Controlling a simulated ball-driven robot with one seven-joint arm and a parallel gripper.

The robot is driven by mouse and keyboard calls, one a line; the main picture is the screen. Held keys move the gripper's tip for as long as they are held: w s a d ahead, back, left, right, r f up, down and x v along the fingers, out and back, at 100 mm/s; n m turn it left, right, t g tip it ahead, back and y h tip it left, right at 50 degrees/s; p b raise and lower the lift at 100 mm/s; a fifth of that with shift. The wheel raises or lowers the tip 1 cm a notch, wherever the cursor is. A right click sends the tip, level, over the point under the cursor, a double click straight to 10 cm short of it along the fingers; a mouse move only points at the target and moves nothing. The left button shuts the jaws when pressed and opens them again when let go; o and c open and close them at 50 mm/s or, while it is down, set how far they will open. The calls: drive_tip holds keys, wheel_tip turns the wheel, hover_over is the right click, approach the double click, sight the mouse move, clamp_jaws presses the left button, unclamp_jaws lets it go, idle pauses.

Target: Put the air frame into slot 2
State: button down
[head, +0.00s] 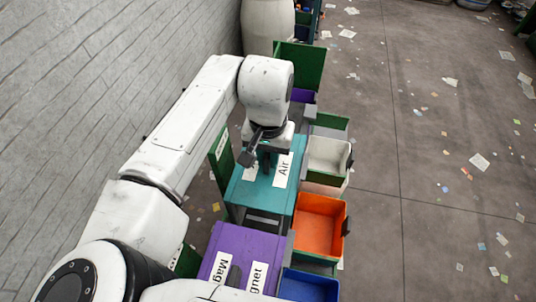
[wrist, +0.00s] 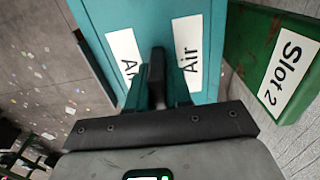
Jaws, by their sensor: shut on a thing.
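The air frame is a teal box with white "Air" labels on top; it shows in the head view (head: 248,197) and the wrist view (wrist: 150,12). My gripper (head: 265,160) reaches down onto its top and is shut on the dark upright handle between the labels. The fingers also show in the wrist view (wrist: 157,85), partly hiding the handle. A green panel labelled "Slot 2" (wrist: 245,48) stands beside the frame at right in the wrist view. In the head view a green panel (head: 221,160) stands left of the frame, its label too small to read.
A purple magnet frame (head: 225,240) stands in front of the air frame. White (head: 328,152), orange (head: 318,215) and blue (head: 308,288) bins line the right side. A green panel (head: 300,60) rises behind. The floor at right is open, scattered with paper scraps.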

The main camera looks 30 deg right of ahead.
drive_tip(key=shift+f, duration=0.4)
drive_tip(key=c, duration=1)
unclamp_jaws()
drive_tip(key=shift+c, duration=0.2)
wheel_tip(320, 180, up, 12)
drive_tip(key=shift+r+b, duration=0.2)
drive_tip(key=shift+b, duration=0.5)
